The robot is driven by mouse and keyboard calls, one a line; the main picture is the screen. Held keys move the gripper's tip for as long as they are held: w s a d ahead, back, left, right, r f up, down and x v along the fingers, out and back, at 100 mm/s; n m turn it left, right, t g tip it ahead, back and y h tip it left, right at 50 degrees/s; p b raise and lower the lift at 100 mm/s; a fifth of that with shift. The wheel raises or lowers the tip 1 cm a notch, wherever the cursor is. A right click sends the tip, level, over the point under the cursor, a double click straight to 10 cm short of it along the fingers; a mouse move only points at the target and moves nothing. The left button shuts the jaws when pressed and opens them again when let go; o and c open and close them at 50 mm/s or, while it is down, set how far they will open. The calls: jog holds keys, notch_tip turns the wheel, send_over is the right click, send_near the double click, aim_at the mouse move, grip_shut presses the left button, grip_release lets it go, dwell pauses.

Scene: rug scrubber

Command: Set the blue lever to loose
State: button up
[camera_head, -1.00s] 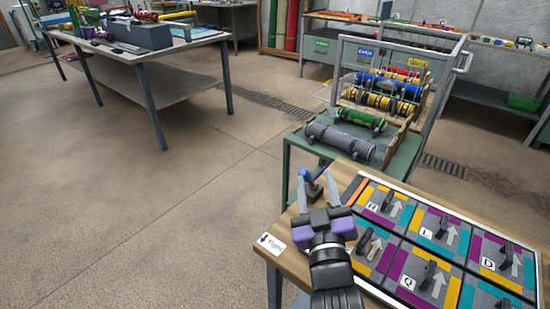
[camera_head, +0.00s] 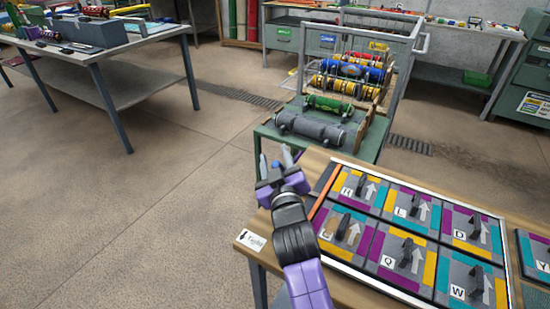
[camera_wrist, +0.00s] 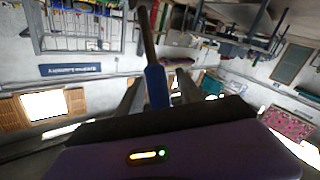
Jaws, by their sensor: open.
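The blue lever (camera_wrist: 157,88) shows in the wrist view as a blue grip on a thin dark brown shaft. It stands between the two fingers of my gripper (camera_wrist: 160,90), with gaps visible on both sides. In the head view, my gripper (camera_head: 275,160) is open over the left end of the wooden bench, and only a small blue bit of the lever (camera_head: 277,165) shows between its fingers. The lever's base is hidden behind my gripper. A white label reading "Tight" with an arrow (camera_head: 252,241) is on the bench's near left corner.
A framed board (camera_head: 375,232) of coloured, lettered panels with dark knobs and arrows covers the bench right of my gripper. A green cart (camera_head: 262,130) with rollers stands behind. Another table (camera_head: 95,52) is at the far left. The floor between is clear.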

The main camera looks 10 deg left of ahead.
jog(key=shift+c, duration=0.2)
grip_shut()
dwell(1.3)
